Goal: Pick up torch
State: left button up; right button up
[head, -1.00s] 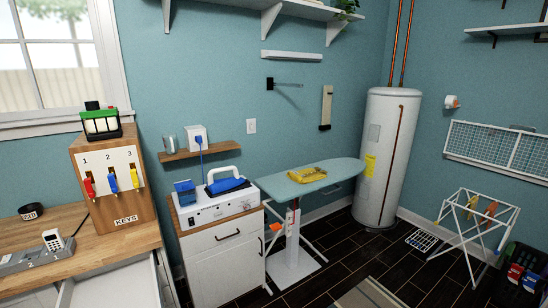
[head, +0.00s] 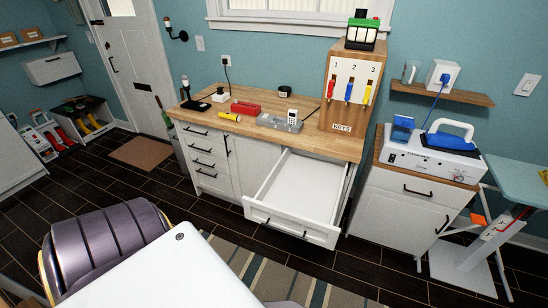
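A small yellow torch-like object (head: 229,116) lies on its side near the front edge of the wooden counter (head: 262,135), in front of a red case (head: 245,107). Neither of my grippers shows in the head view, so I cannot tell whether they are open or shut. Nothing is seen touching the yellow object.
A drawer (head: 297,190) stands pulled out below the counter's right part. A grey box (head: 281,122) with a white handset (head: 292,115) and a wooden key cabinet (head: 340,118) stand on the counter. Dark floor and a striped rug (head: 270,270) lie in front.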

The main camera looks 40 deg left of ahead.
aim_at(235, 118)
jog(key=u, duration=1.2)
